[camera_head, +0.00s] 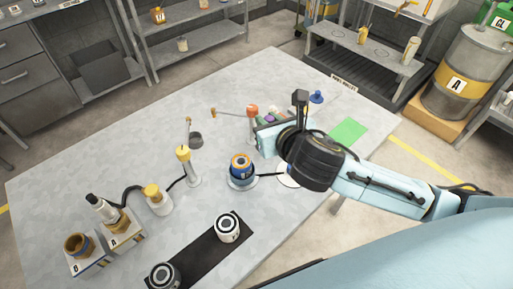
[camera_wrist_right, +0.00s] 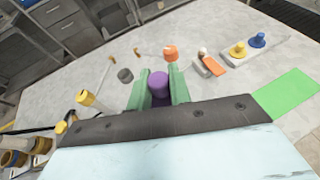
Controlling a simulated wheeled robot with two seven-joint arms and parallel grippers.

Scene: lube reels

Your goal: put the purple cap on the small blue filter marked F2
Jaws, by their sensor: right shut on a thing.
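My right gripper (camera_wrist_right: 158,88) is shut on the purple cap (camera_wrist_right: 159,84), which sits between its two green fingers in the right wrist view. In the head view this gripper (camera_head: 268,122) is over the table's right half, and my wrist partly hides the cap. A small blue filter with an orange-brown top (camera_head: 241,166) stands on a round base, nearer the camera and left of the gripper. I cannot read an F2 mark on it. The cap is apart from this filter. My left gripper is not in view.
A black mat (camera_head: 198,255) with two white-and-black canisters lies at the front. A yellow-topped post (camera_head: 185,157), a grey cup (camera_head: 195,139) and an orange-topped post (camera_head: 252,111) stand nearby. A green patch (camera_head: 348,131) lies right. The table's left back is clear.

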